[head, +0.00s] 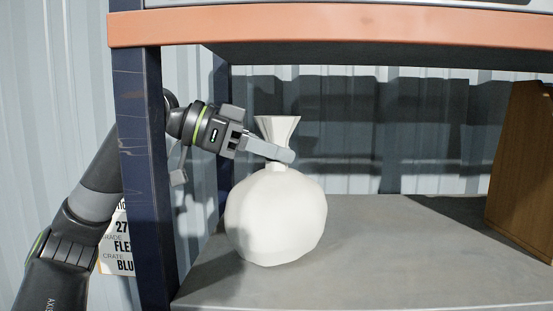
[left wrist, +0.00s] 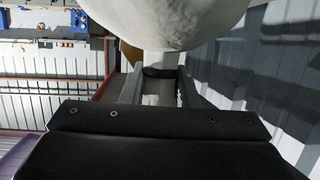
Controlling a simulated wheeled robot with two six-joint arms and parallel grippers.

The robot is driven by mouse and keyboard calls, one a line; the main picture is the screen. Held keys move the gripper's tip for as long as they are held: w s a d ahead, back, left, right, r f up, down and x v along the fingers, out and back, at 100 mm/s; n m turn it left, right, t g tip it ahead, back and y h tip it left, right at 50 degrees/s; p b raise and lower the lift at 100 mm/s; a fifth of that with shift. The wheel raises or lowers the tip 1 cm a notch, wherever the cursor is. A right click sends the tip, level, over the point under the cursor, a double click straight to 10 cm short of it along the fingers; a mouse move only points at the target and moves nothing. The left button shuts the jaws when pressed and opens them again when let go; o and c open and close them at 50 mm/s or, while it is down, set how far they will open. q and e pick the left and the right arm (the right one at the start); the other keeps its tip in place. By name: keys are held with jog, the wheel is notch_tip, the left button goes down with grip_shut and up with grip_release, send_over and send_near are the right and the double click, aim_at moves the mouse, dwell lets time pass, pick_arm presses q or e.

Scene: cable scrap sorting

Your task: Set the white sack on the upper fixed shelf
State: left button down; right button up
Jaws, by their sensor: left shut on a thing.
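The white sack (head: 275,218) is upright, round below, with a tied neck and a flared top. My left gripper (head: 283,154) reaches in from the left past the dark blue post and is shut on the sack's neck. The sack is over the left part of a grey shelf board (head: 390,255). Its underside looks at or very near the board; I cannot tell if it touches. In the left wrist view, the sack (left wrist: 175,22) fills the top, with its neck between the fingers (left wrist: 160,78). My right gripper is not in view.
An orange beam (head: 330,30) crosses above the sack. The dark blue post (head: 145,170) stands close beside my left arm. A brown wooden box (head: 522,170) stands at the board's right end. The board's middle is clear. A corrugated wall (head: 420,130) is behind.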

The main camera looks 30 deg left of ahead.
pick_arm(q)
jog(key=shift+f+p, duration=0.3)
jog(key=shift+f, duration=0.1)
jog(key=shift+w+d, duration=0.1)
jog(key=shift+f, duration=0.1)
jog(key=c, duration=1.5)
grip_release()
jog(key=shift+f, duration=0.15)
jog(key=shift+c, duration=0.2)
jog(key=o, duration=0.4)
jog(key=shift+s+a+b, duration=0.2)
jog(key=shift+b, duration=0.2)
jog(key=shift+r+b+v, duration=0.1)
jog(key=shift+b+v, duration=1.2)
jog(key=shift+v, duration=1.6)
jog(key=shift+r+b+v, duration=0.15)
jog(key=shift+b+v, duration=1.15)
jog(key=shift+v, duration=1.65)
